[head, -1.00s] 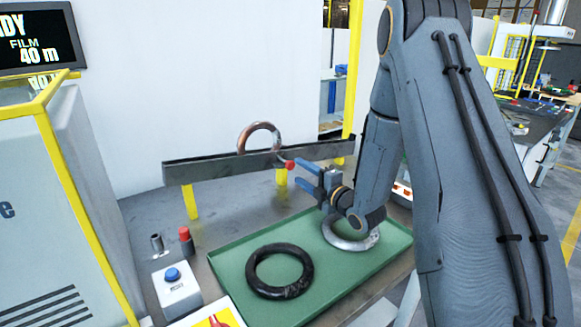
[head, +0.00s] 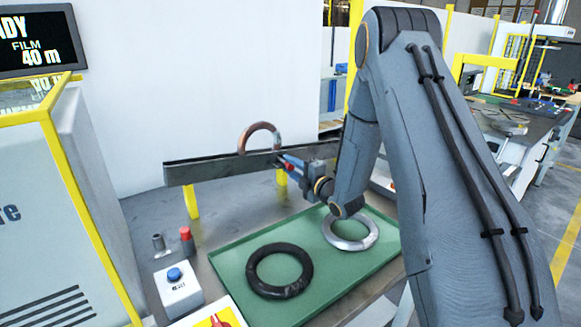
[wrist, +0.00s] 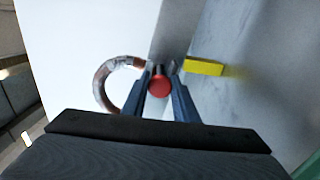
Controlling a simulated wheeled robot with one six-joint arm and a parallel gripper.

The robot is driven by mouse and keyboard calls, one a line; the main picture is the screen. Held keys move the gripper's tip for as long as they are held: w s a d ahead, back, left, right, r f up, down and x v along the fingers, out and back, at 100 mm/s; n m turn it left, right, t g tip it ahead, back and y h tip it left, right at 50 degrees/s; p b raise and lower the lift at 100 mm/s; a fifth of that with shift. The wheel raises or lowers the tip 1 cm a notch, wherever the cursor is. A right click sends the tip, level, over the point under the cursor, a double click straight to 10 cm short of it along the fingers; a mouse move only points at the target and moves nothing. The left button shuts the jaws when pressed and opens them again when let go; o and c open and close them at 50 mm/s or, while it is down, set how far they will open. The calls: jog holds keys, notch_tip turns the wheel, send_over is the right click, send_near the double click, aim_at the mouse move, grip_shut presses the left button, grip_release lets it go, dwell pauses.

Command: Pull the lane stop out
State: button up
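The lane stop shows as a red knob (wrist: 159,86) in the wrist view, at the near side of the dark lane rail (head: 215,172). My gripper (wrist: 160,80) has its two blue fingers on either side of the knob, with no clear gap between them and it. In the head view my gripper (head: 285,165) reaches the rail from the right, and its fingers mostly cover the knob. A copper-coloured coil (head: 244,137) stands upright in the rail just left of the stop; it also shows in the wrist view (wrist: 104,88).
A green tray (head: 232,258) below the rail holds a black coil (head: 262,282) and a silver coil (head: 335,240). A button box (head: 180,296) and a red-topped post (head: 186,238) stand left of the tray. Yellow supports (head: 191,203) hold the rail.

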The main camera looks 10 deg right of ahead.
grip_shut()
jog(key=shift+v, duration=2.2)
jog(key=o, duration=0.9)
grip_release()
jog(key=shift+s, duration=0.1)
jog(key=shift+b+v, duration=0.45)
jog(key=shift+v, duration=3.45)
